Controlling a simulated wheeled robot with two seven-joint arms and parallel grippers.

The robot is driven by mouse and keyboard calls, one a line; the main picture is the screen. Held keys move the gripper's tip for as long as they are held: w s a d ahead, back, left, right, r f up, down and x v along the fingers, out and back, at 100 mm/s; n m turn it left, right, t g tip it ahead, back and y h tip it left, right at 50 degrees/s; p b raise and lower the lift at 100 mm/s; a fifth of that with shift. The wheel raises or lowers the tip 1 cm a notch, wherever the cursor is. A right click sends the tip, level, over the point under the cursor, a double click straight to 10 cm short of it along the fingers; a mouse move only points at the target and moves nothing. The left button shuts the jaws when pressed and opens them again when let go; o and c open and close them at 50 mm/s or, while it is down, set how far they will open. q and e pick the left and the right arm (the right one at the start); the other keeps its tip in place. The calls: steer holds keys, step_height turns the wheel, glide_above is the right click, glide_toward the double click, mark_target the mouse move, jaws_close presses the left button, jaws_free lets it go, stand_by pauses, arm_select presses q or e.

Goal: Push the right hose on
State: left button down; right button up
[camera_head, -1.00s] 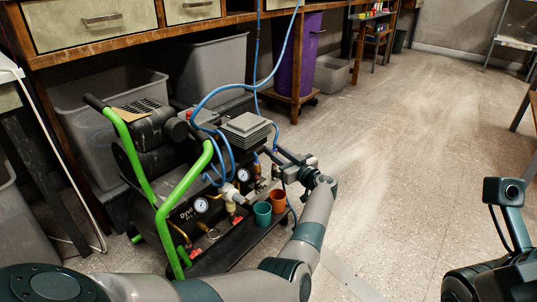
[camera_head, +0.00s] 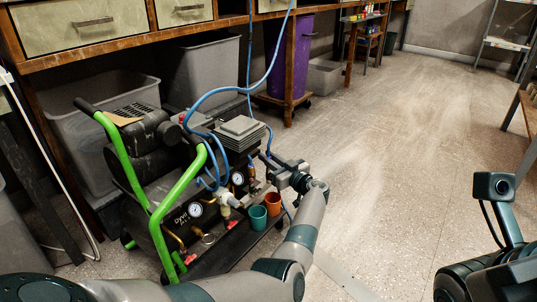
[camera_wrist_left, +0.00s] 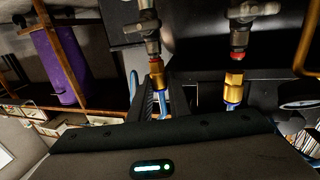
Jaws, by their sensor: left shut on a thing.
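The compressor (camera_head: 160,182), with green handles, stands on the floor at centre left. Blue hoses (camera_head: 197,103) loop over it, and its gauges and valves face front. My left gripper (camera_head: 268,168) is at its right end, shut on a blue hose; the fingertips are partly hidden. The left wrist view shows two valves with brass fittings. A blue hose meets the left fitting (camera_wrist_left: 157,75), beside a dark ribbed finger. Another blue hose (camera_wrist_left: 233,105) is at the right fitting (camera_wrist_left: 234,82). I cannot tell whether either is fully seated. My right gripper's fingers are outside the view.
A teal cup (camera_head: 257,217) and an orange cup (camera_head: 272,203) stand at the compressor's front right. Grey bins (camera_head: 205,72) and a purple bin (camera_head: 290,55) stand behind, by the wooden workbench. The floor to the right is clear.

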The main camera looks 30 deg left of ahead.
arm_select(q)
steer(key=shift+f, duration=0.5)
steer(key=c, duration=1.9)
jaws_free()
steer(key=shift+f, duration=0.15)
steer(key=shift+d, duration=0.15)
